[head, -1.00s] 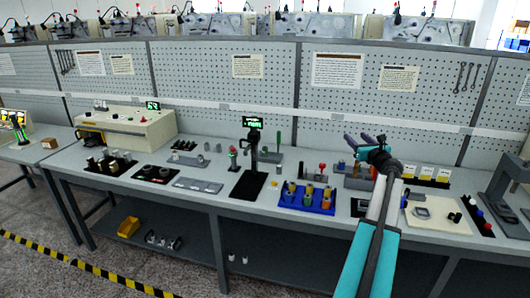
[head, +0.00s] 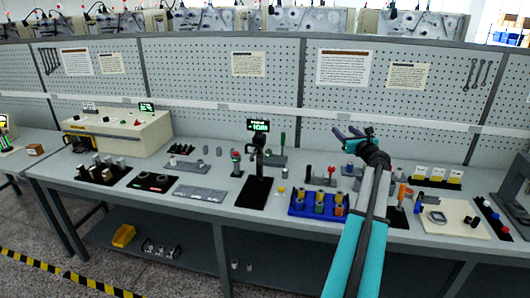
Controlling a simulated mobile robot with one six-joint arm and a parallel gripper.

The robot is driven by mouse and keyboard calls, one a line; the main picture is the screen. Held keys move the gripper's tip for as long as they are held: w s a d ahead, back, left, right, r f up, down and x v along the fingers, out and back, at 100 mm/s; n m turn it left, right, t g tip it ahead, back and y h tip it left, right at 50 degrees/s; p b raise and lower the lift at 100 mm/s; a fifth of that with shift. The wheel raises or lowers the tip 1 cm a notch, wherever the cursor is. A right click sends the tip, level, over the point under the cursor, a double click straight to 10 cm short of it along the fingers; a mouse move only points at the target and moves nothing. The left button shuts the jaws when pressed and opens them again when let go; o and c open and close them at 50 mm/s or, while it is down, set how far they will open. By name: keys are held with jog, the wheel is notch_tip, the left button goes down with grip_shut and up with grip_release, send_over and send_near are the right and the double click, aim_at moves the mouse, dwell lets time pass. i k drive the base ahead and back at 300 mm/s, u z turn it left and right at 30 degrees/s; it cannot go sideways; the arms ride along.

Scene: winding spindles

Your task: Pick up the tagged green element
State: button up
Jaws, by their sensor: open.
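My gripper (head: 346,132) is open and empty, held in the air above the right part of the bench, its fingers pointing left. A blue tray (head: 296,210) on the bench below and to its left holds several coloured cylinders, one of which looks green (head: 318,209). A green-handled tool (head: 283,140) stands upright farther back on a grey base. No tag can be made out on any green thing at this size, so I cannot tell which one is the tagged element. My arm hides part of the bench right of the blue tray.
A black stand with a lit green display (head: 258,126) rises left of the tray. A cream control box (head: 120,133) stands at the left. A cream board (head: 470,228) and a dark press frame (head: 512,185) are at the right. A pegboard (head: 210,75) closes off the back.

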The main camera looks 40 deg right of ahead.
aim_at(268, 151)
jog(key=i, duration=1.5)
